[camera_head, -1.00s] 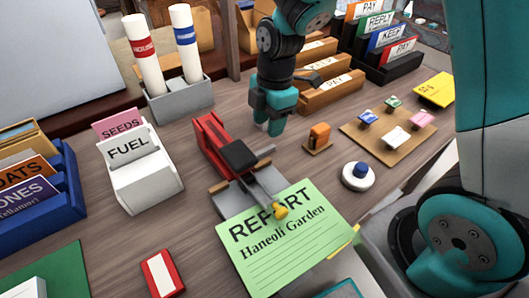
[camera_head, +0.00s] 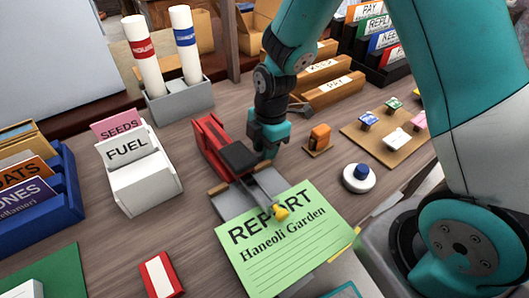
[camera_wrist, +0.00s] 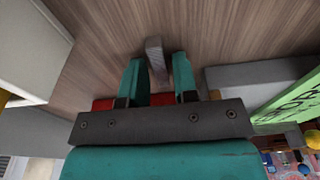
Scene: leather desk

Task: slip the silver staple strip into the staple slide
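The silver staple strip (camera_wrist: 154,52) lies on the wooden desk in the wrist view. My gripper (camera_wrist: 156,72) is open, with one teal finger on each side of the strip and a gap visible beside it. In the head view my gripper (camera_head: 268,150) points down just right of the red stapler (camera_head: 208,138) and mostly hides the strip. The stapler has a black block on its middle and a grey base. A grey staple slide (camera_head: 265,193) with a yellow knob (camera_head: 281,212) juts from its front, over the green report sheet (camera_head: 290,248).
A small orange item (camera_head: 319,138) and a white-and-blue button (camera_head: 359,178) stand to the right. A white card box (camera_head: 146,185) stands left. Wooden trays (camera_head: 332,93) are behind. Bare desk lies between card box and stapler.

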